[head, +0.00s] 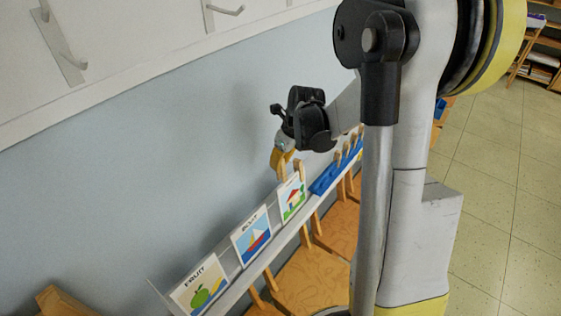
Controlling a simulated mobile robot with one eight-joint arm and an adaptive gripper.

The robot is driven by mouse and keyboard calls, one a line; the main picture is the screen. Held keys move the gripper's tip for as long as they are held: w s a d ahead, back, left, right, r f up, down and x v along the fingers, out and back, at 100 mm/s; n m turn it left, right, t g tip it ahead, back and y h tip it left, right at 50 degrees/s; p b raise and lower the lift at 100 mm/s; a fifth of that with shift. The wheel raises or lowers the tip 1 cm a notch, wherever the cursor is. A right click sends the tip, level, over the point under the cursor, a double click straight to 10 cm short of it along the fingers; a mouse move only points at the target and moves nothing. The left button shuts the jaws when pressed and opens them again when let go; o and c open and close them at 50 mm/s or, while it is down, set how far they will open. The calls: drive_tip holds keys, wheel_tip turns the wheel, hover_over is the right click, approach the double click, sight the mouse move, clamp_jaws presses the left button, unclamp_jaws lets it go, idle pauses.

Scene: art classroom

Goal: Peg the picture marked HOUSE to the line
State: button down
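The picture with a red-roofed house (292,201) leans on a narrow ledge against the blue-grey wall, right of the other two pictures. Its top edge is partly covered, and I cannot read its word. My gripper (280,163) hangs just above it and slightly left, pointing down, with a yellow-tan tip. I cannot tell whether that tip is finger or a held peg, nor whether the fingers touch anything. A wooden peg (298,168) shows by the picture's top right. More pegs (338,153) stand in a blue holder (324,181) on the ledge. No line is visible.
The boat picture (252,236) and fruit picture (201,288) stand further left on the ledge (232,287). Wooden chairs (312,282) are tucked close below it. Metal hooks (66,58) stick out from the white wall panel above. Open tiled floor (500,190) lies to the right.

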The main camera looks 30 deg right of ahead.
drive_tip(key=shift+b+x, duration=0.55)
drive_tip(key=shift+x, duration=0.5)
drive_tip(key=shift+s+d+f+b, duration=0.1)
drive_tip(key=shift+s+f+b, duration=0.05)
drive_tip(key=shift+f+b, duration=0.7)
drive_tip(key=shift+s+d+f+b, duration=0.1)
drive_tip(key=shift+s+f+b, duration=0.1)
drive_tip(key=shift+f+b, duration=0.6)
drive_tip(key=shift+s+f+b, duration=0.15)
drive_tip(key=shift+f+b, duration=0.4)
drive_tip(key=shift+f, duration=0.5)
drive_tip(key=c, duration=1.4)
unclamp_jaws()
drive_tip(key=o, duration=0.3)
drive_tip(key=shift+r, duration=0.1)
